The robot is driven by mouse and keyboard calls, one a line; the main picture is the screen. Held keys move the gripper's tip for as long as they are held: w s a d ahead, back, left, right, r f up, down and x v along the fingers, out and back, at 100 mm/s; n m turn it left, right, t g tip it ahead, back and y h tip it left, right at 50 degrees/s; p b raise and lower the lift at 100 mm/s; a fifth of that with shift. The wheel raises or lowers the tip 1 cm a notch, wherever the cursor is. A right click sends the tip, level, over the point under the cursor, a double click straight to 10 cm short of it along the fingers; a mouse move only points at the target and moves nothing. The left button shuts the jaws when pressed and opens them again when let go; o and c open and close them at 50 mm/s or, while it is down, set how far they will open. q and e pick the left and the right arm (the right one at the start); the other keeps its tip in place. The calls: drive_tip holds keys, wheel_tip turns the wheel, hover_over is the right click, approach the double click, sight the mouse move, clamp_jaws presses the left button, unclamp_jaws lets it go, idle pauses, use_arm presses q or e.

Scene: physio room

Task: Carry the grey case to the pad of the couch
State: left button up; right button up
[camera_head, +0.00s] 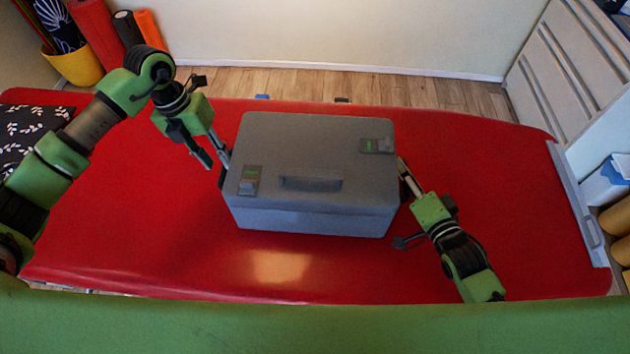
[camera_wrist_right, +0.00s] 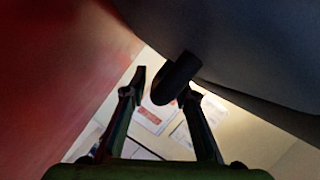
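The grey case (camera_head: 310,185) appears to rest closed and level on the red pad of the couch (camera_head: 480,230), near its middle. It has two latches with green marks and a front grip. My left gripper (camera_head: 216,165) is at the case's left side, its fingers apart near a dark side handle. My right gripper (camera_head: 408,178) is at the right side. In the right wrist view its fingers (camera_wrist_right: 163,85) are apart, with the black side handle (camera_wrist_right: 178,78) between or just beyond their tips. The case's grey wall (camera_wrist_right: 240,50) fills that view's upper right.
A dark leaf-patterned cushion (camera_head: 30,135) lies at the couch's left end. A yellow bin (camera_head: 78,66) and rolled mats (camera_head: 100,40) stand at the back left. A slatted white unit (camera_head: 570,70) stands at the right. The pad is bare around the case.

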drive_tip(key=shift+s, duration=0.2)
use_arm(q)
drive_tip(key=shift+a+r, duration=0.15)
drive_tip(key=shift+r, duration=0.5)
drive_tip(key=shift+a+r, duration=0.15)
drive_tip(key=shift+r, duration=0.45)
use_arm(e)
drive_tip(key=v, duration=1.1)
drive_tip(key=shift+s+d, duration=0.2)
drive_tip(key=shift+s, duration=0.1)
